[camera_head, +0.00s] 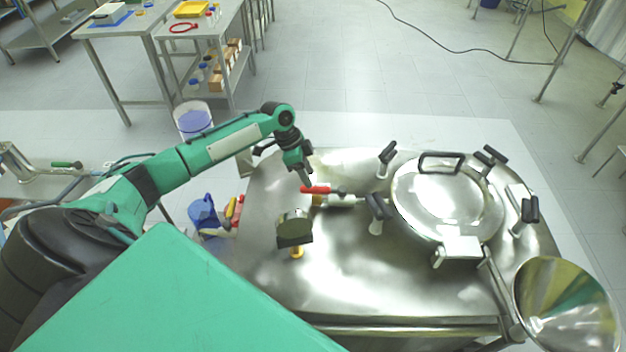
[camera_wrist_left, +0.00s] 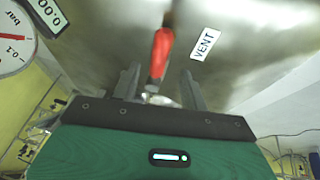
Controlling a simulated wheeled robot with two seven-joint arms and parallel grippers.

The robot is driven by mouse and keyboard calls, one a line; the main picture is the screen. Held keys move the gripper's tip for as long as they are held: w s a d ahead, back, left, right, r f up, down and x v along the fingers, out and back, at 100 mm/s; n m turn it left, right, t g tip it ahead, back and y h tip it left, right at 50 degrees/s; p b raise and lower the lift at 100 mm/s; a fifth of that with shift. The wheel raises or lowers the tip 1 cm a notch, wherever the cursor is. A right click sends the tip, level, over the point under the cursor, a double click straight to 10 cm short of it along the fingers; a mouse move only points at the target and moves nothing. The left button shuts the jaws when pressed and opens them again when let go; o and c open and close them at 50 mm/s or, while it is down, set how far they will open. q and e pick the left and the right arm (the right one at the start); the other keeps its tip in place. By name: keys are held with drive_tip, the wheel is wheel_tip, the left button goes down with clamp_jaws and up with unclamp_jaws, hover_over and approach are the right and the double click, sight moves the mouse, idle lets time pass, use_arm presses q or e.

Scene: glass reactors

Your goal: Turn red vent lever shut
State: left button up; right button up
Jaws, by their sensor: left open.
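The red vent lever (camera_head: 318,190) sticks out to the left from a valve on top of the steel reactor (camera_head: 380,285). My left gripper (camera_head: 306,183) reaches down from above at the lever's left end. In the left wrist view the red lever (camera_wrist_left: 161,52) lies between the two open fingers (camera_wrist_left: 160,84), with a finger on each side and a gap to each. I cannot tell whether either finger touches it. A white VENT label (camera_wrist_left: 205,44) is on the steel beside the lever. My right gripper is not in view.
A round hatch (camera_head: 440,195) with black-handled clamps sits right of the lever. A gauge (camera_head: 294,228) stands in front of it; a dial (camera_wrist_left: 12,50) shows in the left wrist view.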

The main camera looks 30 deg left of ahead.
sight(315, 187)
use_arm(q)
drive_tip(key=p+x, duration=0.1)
drive_tip(key=x, duration=0.2)
drive_tip(key=shift+d+f, duration=0.25)
drive_tip(key=shift+f, duration=0.05)
drive_tip(key=shift+d+f, duration=0.1)
drive_tip(key=shift+f, duration=0.35)
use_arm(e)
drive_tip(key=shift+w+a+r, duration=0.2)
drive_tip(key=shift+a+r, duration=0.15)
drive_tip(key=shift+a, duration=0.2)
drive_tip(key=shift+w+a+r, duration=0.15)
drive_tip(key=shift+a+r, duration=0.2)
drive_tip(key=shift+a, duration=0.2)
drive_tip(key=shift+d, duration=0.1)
use_arm(q)
clamp_jaws()
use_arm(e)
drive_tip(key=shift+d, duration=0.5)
